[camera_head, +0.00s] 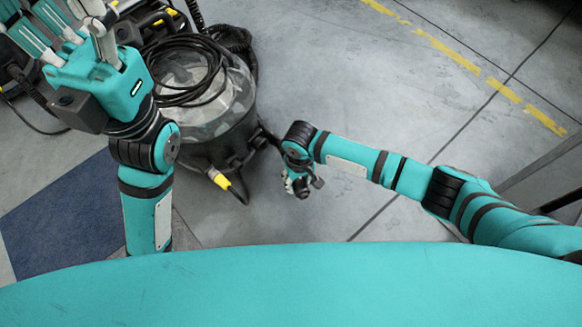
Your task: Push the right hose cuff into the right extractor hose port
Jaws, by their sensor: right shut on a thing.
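The extractor (188,125) is a dark drum with a clear upper part, standing on the floor left of centre. My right gripper (300,187) points down just right of that stub. It is shut on a small dark piece, apparently the right hose cuff, mostly hidden by the gripper and wrist. I cannot tell whether the cuff touches the port. My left gripper (55,22) is at the top left, its fingers spread and apparently empty.
A black hose (190,68) lies coiled on top of the extractor. Dark equipment with yellow parts (165,20) is behind it at the upper left. A blue floor patch (62,222) lies at the lower left. The grey floor right of the extractor is clear, with a yellow line (465,62).

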